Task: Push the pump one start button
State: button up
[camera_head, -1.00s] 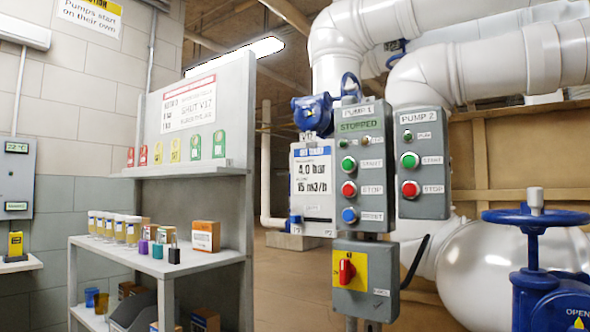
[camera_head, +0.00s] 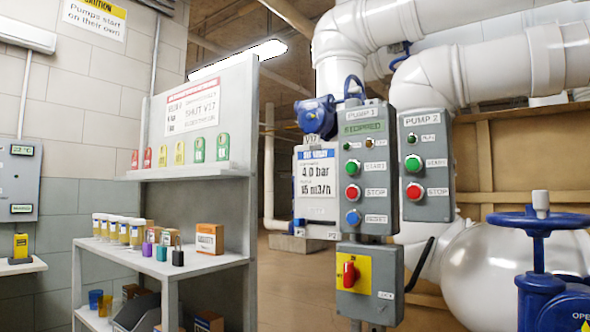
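The pump 1 control box (camera_head: 366,205) is a grey panel right of centre, with a display that reads STOPPED. Its green start button (camera_head: 352,167) sits above a red stop button (camera_head: 353,193) and a blue reset button (camera_head: 353,217). The pump 2 box (camera_head: 426,165) stands beside it on the right, with its own green start button (camera_head: 412,162) and red stop button (camera_head: 414,191). My gripper is not in view, and nothing covers the pump 1 buttons.
Below the pump 1 box is a grey switch box (camera_head: 390,287) with a red rotary handle on yellow. A blue valve wheel (camera_head: 538,222) stands at the right. A shelf unit (camera_head: 205,265) with jars and boxes stands at the left. Open floor (camera_head: 285,280) lies between.

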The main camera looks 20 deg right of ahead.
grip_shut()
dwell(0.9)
